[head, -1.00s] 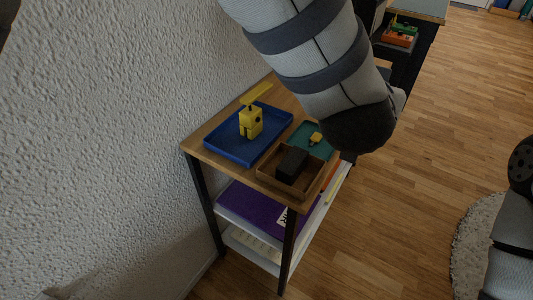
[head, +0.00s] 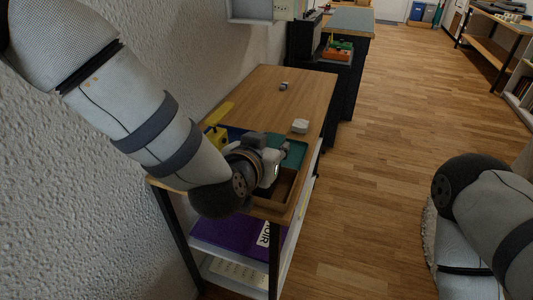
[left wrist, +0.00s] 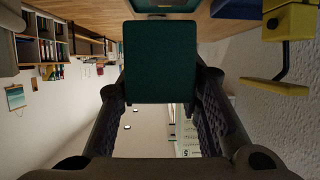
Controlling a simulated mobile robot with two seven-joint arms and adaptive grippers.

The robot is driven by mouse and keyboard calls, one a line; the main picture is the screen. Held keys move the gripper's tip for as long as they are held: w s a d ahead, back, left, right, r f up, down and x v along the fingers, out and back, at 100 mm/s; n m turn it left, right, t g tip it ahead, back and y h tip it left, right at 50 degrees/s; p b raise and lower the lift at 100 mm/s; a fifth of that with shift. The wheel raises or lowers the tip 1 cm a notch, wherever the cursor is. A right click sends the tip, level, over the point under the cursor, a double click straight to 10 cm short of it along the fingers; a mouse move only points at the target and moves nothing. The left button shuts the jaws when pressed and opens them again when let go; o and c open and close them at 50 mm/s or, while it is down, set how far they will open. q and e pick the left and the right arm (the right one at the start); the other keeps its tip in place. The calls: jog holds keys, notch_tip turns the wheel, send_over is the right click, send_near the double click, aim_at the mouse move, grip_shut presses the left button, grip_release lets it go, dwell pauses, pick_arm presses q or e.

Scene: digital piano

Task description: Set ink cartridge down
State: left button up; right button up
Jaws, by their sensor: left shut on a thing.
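In the left wrist view, a dark block with a teal-black face, which I take for the ink cartridge (left wrist: 160,62), sits between the two fingers of my left gripper (left wrist: 161,88). The fingers touch it on both sides. In the head view my left gripper (head: 272,165) is low over the wooden tray (head: 287,206) at the near end of the table. The cartridge cannot be made out there, and the gripper and arm hide part of the tray. I cannot tell whether the cartridge touches the tray. My right gripper is out of view.
A teal tray (head: 296,153) adjoins the wooden tray. A blue tray (head: 236,131) with a yellow object (head: 217,116) is beside it, partly behind my arm. A white object (head: 300,126) and a small grey-blue one (head: 283,86) stand on the table (head: 293,100); its far part is mostly clear.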

pick_arm(q)
jog(key=shift+w+a+f, duration=0.1)
jog(key=shift+a+f, duration=0.15)
jog(key=shift+f, duration=0.1)
jog(key=f, duration=0.3)
jog(key=shift+a+f+b, duration=0.1)
jog(key=shift+a+b, duration=0.15)
jog(key=shift+b, duration=0.1)
jog(key=shift+f, duration=0.2)
grip_shut()
jog(key=shift+r, duration=0.15)
jog(key=o, duration=1.2)
grip_release()
jog(key=shift+c, duration=0.2)
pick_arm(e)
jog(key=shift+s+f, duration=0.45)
